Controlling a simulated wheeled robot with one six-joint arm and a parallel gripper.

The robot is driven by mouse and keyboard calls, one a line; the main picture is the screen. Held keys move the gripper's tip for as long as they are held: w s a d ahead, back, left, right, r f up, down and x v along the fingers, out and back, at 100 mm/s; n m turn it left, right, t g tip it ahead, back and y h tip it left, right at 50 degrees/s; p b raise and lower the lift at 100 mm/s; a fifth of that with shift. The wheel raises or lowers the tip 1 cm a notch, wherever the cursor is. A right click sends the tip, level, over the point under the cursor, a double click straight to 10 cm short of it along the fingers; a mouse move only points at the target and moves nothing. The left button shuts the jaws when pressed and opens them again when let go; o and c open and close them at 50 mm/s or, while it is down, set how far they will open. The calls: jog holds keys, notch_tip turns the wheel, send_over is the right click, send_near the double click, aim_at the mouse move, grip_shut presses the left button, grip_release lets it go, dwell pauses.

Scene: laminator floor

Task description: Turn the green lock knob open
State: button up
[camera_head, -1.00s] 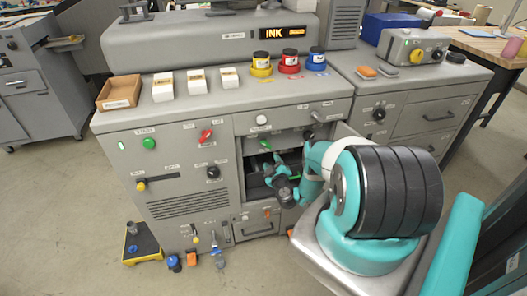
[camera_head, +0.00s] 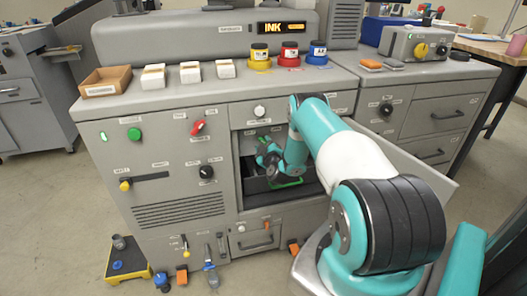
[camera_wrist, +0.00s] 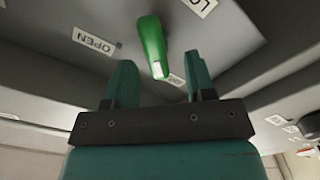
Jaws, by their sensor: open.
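The green lock knob (camera_wrist: 153,45) shows in the wrist view as a green lever with a white tip. In the head view my gripper (camera_head: 266,152) is inside the machine's open compartment, and I cannot make out the knob there.
The grey machine (camera_head: 170,215) surrounds the compartment closely. A green bar (camera_head: 285,183) lies inside it, below my gripper. An open door (camera_head: 410,165) stands out to the right, behind my arm. A red knob (camera_head: 197,128) and a black knob (camera_head: 206,171) are left of the opening.

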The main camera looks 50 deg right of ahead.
jog(key=shift+b+x, duration=0.6)
jog(key=shift+x, duration=0.4)
jog(key=shift+r, duration=0.1)
jog(key=c, duration=0.9)
